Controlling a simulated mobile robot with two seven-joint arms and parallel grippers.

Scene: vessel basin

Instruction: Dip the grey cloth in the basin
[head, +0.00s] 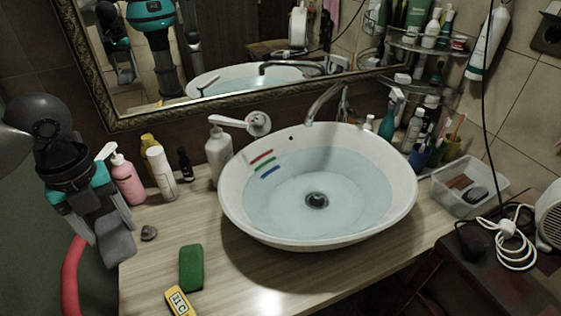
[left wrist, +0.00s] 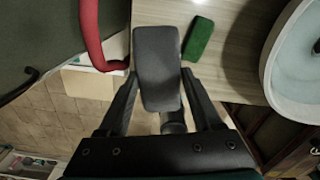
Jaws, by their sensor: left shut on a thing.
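The grey cloth (head: 117,247) looks like a small flat grey pad with rounded ends. My left gripper (head: 104,222) is shut on it and holds it at the left end of the counter, well left of the basin. In the left wrist view the cloth (left wrist: 157,68) sits between the two fingers (left wrist: 157,92). The white oval basin (head: 239,213) stands on the counter and holds clear water, with a dark drain in the middle. Red, green and blue marks show on its inner left wall. My right gripper is not in view.
A green sponge (head: 191,267) and a yellow display reading about 31C (head: 180,301) lie between cloth and basin. A pink bottle (head: 127,180) and several other bottles stand behind. The faucet (head: 323,103) reaches over the basin's back rim. A clear tub (head: 447,197) is at right.

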